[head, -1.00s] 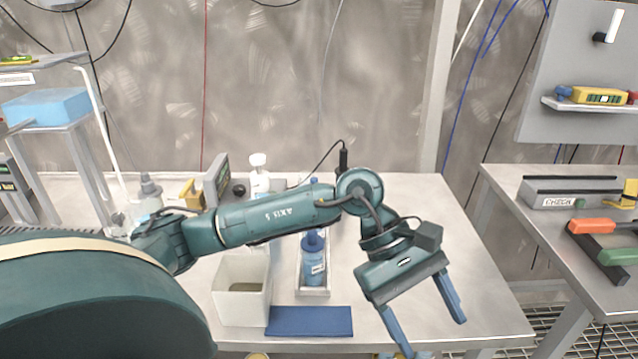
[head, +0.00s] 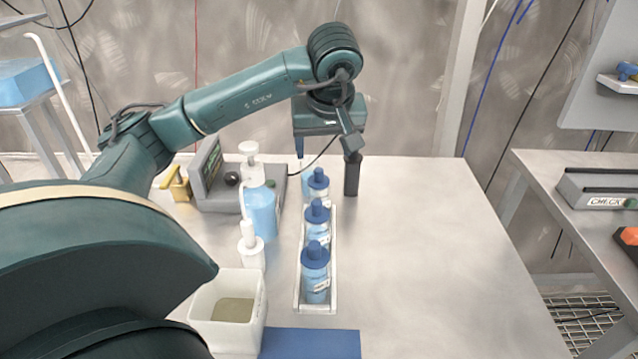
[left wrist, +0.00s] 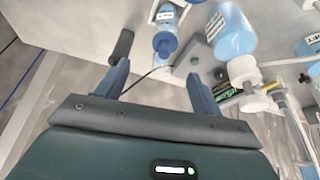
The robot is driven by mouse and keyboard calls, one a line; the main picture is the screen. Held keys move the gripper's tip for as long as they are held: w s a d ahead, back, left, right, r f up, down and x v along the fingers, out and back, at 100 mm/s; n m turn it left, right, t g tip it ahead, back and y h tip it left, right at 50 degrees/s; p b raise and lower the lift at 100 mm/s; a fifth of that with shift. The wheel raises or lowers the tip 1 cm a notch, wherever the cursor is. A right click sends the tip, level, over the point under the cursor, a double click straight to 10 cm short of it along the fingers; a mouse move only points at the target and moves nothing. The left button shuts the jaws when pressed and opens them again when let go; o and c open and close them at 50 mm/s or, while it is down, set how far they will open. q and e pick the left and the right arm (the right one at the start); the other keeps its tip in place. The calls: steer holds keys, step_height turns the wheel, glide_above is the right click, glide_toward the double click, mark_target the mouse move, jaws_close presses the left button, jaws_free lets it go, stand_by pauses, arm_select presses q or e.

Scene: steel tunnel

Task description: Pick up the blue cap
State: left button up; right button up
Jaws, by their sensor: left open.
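Three blue bottles with blue caps stand upright in a row in a narrow white tray (head: 332,270): a far cap (head: 318,178), a middle cap (head: 317,210) and a near cap (head: 315,254). My left gripper (head: 325,148) points down above and just behind the far bottle, open and empty. In the left wrist view my left gripper (left wrist: 157,70) shows its two fingers spread. A blue cap (left wrist: 165,42) on a bottle shows beyond the gap between them, apart from both fingers. My right gripper is not in view.
A black upright cylinder (head: 352,178) stands close by the right finger. A pump bottle (head: 260,205), a smaller white-topped bottle (head: 249,245) and a grey device (head: 212,175) stand left. A white bin (head: 230,285) and blue mat (head: 310,345) are in front. The table's right side is clear.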

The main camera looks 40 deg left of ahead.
mark_target(319, 170)
arm_select(q)
steer(key=x, duration=0.7)
steer(key=shift+s+a+f, duration=0.15)
steer(key=shift+s+a, duration=0.05)
steer(key=shift+s, duration=0.15)
steer(key=shift+w+a+f, duration=0.15)
steer(key=shift+w+f, duration=0.05)
steer(key=shift+f, duration=0.35)
steer(key=shift+c, duration=0.5)
steer(key=c, duration=1)
steer(key=shift+o, duration=0.2)
steer(key=shift+r, duration=0.1)
step_height(319, 170, up, 10)
steer(key=shift+f+p, duration=0.1)
steer(key=shift+p, duration=0.2)
